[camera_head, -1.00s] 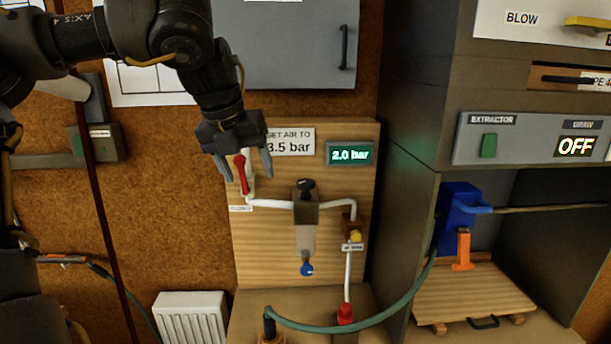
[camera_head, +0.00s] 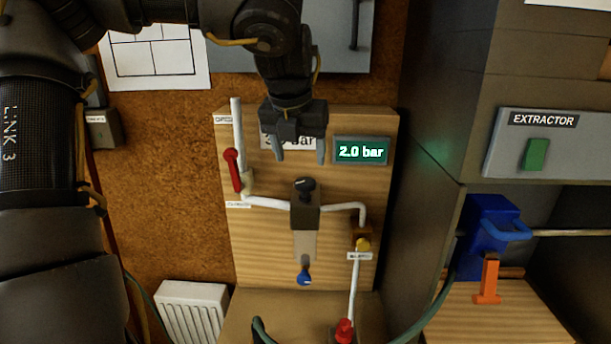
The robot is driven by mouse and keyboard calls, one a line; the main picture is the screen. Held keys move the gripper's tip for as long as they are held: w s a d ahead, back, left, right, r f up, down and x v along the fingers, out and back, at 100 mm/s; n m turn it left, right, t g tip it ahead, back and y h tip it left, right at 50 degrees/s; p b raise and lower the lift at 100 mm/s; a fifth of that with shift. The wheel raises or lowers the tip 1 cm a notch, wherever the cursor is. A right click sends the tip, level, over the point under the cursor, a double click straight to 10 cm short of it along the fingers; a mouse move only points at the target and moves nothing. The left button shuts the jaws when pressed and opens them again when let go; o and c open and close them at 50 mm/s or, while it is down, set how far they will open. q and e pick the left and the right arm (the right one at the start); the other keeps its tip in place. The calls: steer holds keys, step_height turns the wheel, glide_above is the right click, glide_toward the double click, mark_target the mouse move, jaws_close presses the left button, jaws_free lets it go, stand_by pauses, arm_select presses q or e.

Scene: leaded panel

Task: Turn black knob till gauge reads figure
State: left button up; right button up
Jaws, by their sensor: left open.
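The black knob (camera_head: 305,185) sits on top of the dark regulator body (camera_head: 305,210) in the middle of the wooden panel. The gauge (camera_head: 361,151) reads 2.0 bar in green digits. The sign (camera_head: 306,142) above the knob is mostly covered by my gripper; only "bar" shows in part now, and earlier it read "SET AIR TO" with 3.5 bar. My left gripper (camera_head: 300,157) is open and empty, fingers pointing down, in front of the sign. It appears above the knob and apart from it. My right gripper is not in view.
A red-handled lever (camera_head: 232,170) is on the pipe left of the regulator. A blue-tipped bowl drain (camera_head: 304,276) hangs below, and a yellow valve (camera_head: 362,244) and red fitting (camera_head: 344,330) stand to the right. A grey cabinet with a blue vise (camera_head: 492,222) is at right.

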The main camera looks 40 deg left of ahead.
mark_target(305, 181)
arm_select(q)
steer(key=x, duration=0.2)
steer(key=p+x, duration=0.1)
steer(key=x, duration=0.3)
steer(key=shift+w+a+f+p, duration=0.1)
steer(key=shift+w+a+p, duration=0.05)
steer(key=shift+w+p, duration=0.25)
steer(key=shift+f, duration=0.55)
steer(key=shift+w+f, duration=0.1)
steer(key=shift+f, duration=0.05)
steer(key=c, duration=1)
steer(key=shift+o, duration=0.2)
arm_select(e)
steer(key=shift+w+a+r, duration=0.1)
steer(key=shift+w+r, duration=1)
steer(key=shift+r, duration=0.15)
